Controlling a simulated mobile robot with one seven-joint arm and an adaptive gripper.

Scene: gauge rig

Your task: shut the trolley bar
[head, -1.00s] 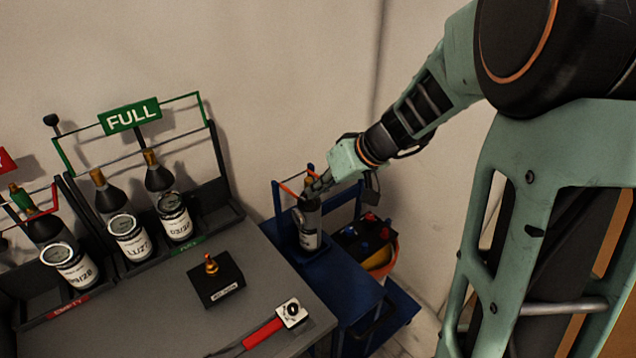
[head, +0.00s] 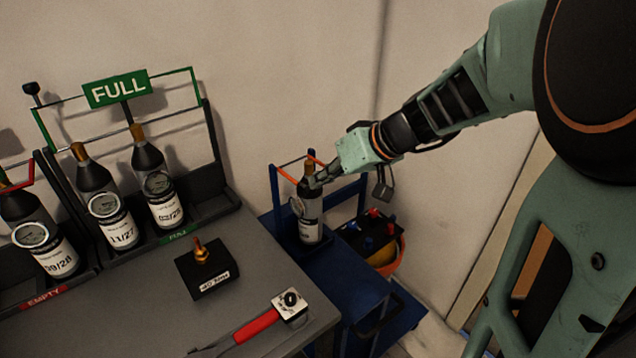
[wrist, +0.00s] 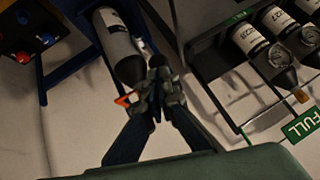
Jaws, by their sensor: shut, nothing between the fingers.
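The blue trolley (head: 348,275) stands at the right end of the bench in the head view. An orange trolley bar (head: 288,175) shows at the left of the bottle neck, and another orange piece shows behind the neck. My gripper (head: 316,183) is shut and empty at the bottle's neck, on its right side. In the wrist view the shut fingers (wrist: 158,80) are beside the bottle (wrist: 118,48), with an orange tip (wrist: 123,100) close by. I cannot tell whether they touch the bar.
A rack with a green FULL sign (head: 117,89) holds several bottles at the left. A black block with a brass fitting (head: 207,270) and a red-handled tool (head: 257,325) lie on the grey bench (head: 130,310). A box with coloured knobs (head: 370,232) sits right of the bottle.

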